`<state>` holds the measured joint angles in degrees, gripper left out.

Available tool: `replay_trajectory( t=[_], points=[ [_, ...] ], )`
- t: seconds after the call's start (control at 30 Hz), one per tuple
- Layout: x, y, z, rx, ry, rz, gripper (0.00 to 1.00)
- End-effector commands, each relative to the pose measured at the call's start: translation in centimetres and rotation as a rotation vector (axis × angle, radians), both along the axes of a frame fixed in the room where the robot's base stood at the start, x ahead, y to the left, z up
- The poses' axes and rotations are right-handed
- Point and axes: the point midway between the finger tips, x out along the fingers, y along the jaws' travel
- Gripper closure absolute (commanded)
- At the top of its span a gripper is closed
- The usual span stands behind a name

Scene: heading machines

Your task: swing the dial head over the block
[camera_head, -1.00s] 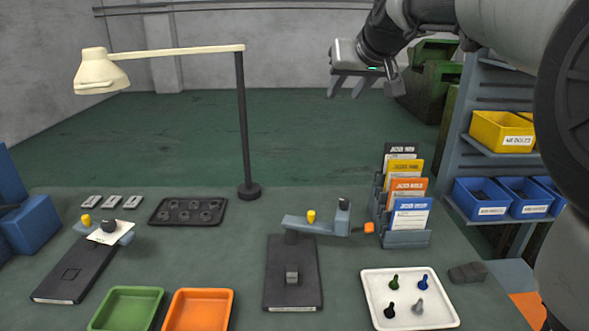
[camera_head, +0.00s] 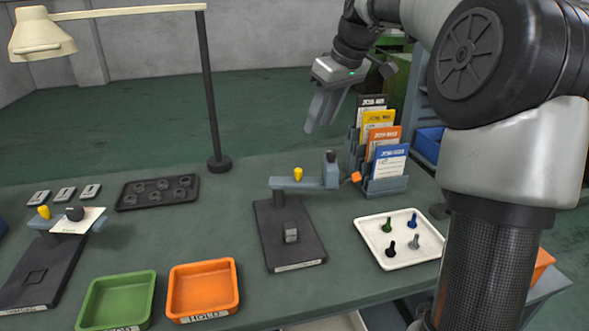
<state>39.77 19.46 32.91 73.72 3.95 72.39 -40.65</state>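The middle stand has a dark base plate (camera_head: 265,225) with a small grey block (camera_head: 291,233) on it. Its blue-grey swing arm (camera_head: 305,184) stretches to the right behind the block. The arm carries a yellow knob (camera_head: 298,173), a dark dial head (camera_head: 331,158) at its right end and an orange tip (camera_head: 356,177) beyond that. The dial head is off to the right of the block, not above it. My gripper (camera_head: 322,118) is in the air above and behind the dial head, fingers pointing down, apart and empty.
A card rack (camera_head: 385,185) stands close right of the orange tip. A white tray (camera_head: 372,247) with several small pegs lies in front of it. Green (camera_head: 118,276) and orange (camera_head: 203,262) trays, a second stand (camera_head: 40,270) with a card and a lamp post (camera_head: 207,90) are left.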

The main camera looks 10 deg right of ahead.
Motion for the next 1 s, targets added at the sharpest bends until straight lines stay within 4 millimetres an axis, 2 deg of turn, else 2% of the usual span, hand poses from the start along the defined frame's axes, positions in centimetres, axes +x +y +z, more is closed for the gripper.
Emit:
replay_trajectory(
  t=[0.6, 0.8, 1.0],
  points=[
    [4.2, 2.7, -12.1, 0.002, 0.001, 0.001, 0.65],
    [5.1, 3.1, -14.4, 0.001, 0.0, 0.0, 0.65],
    [5.4, 3.3, -15.0, 0.001, -0.002, 0.0, 0.65]
  ],
)
